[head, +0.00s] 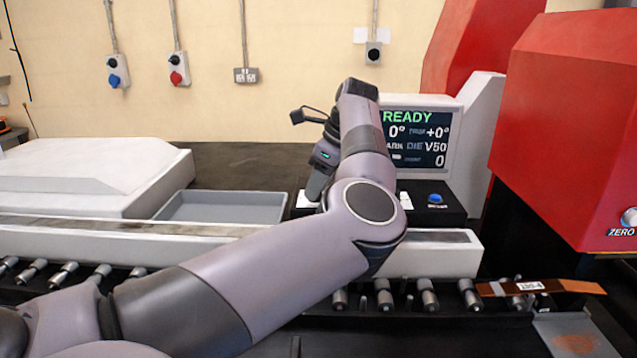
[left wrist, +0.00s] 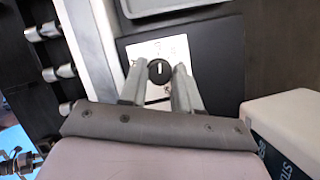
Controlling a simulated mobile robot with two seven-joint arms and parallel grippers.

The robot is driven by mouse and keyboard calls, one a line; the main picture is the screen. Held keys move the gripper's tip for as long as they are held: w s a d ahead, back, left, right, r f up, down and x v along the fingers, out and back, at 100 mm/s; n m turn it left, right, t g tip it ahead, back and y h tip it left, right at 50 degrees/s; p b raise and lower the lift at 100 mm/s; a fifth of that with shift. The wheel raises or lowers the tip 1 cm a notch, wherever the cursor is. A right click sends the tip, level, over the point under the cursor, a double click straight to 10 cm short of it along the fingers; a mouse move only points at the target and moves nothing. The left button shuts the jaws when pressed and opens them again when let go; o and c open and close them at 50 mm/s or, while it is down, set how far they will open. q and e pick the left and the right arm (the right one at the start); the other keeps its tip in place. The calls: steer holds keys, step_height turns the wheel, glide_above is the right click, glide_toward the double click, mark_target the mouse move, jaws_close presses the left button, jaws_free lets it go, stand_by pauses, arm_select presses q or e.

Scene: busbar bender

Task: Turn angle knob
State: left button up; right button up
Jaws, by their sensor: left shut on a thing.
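The angle knob (left wrist: 159,70) is a black round knob with a white mark, on a white plate (left wrist: 178,46) in the left wrist view. My left gripper (left wrist: 160,72) is shut on the knob, with one finger on each side of it. In the head view my left gripper (head: 316,190) points down at the control panel, and my own arm hides the knob. The display (head: 420,138) behind reads READY, with 0° and +0°. My right gripper is not in view.
A blue button (head: 435,198) sits on the black panel right of my arm. A grey tray (head: 220,207) lies to the left. Rollers (head: 384,295) run along the front, with a copper bar (head: 560,286) at the right. A red machine housing (head: 575,120) stands at the right.

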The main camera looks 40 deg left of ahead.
arm_select(q)
steer(key=o, duration=1)
steer(key=v, duration=0.7)
steer(key=shift+r+b, duration=0.1)
steer(key=shift+b, duration=0.25)
steer(key=shift+d, duration=0.1)
